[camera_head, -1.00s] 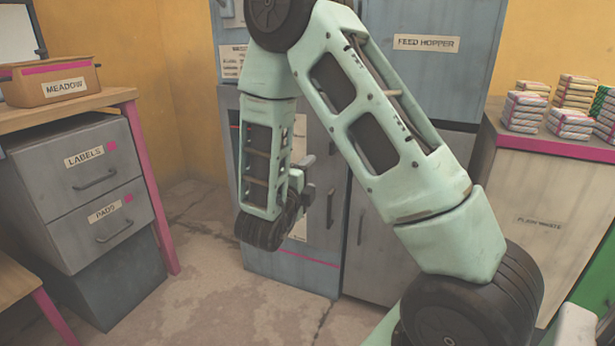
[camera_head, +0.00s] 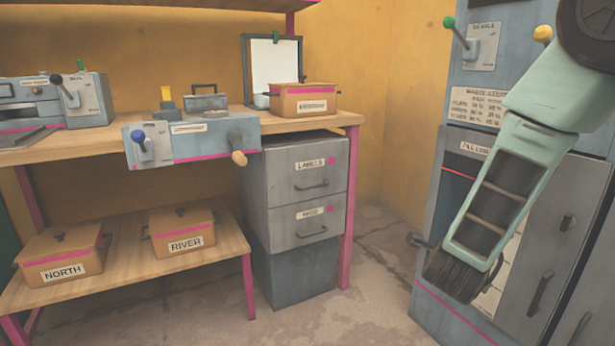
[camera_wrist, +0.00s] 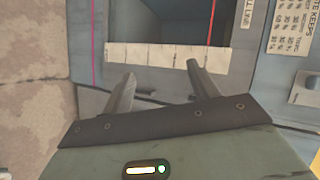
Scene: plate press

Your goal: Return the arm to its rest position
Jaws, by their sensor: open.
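My arm reaches down on the right of the head view, in front of a grey-blue cabinet (camera_head: 565,215). My gripper (camera_head: 418,241) shows only in part there, as a small grey piece left of the dark wrist joint. In the wrist view my gripper (camera_wrist: 161,75) has its two fingers spread apart, with nothing between them. Beyond the fingertips is a pale strip with tick marks (camera_wrist: 150,56), below a dark opening (camera_wrist: 175,20) in the cabinet with a red line. I cannot tell the exact gap from the fingers to the cabinet.
A workbench (camera_head: 335,121) with a grey drawer unit (camera_head: 285,185) stands left of the arm. A box marked RIVER (camera_head: 185,232) and one marked NORTH (camera_head: 62,262) sit on a low shelf. Bare floor (camera_head: 365,285) lies between drawers and cabinet.

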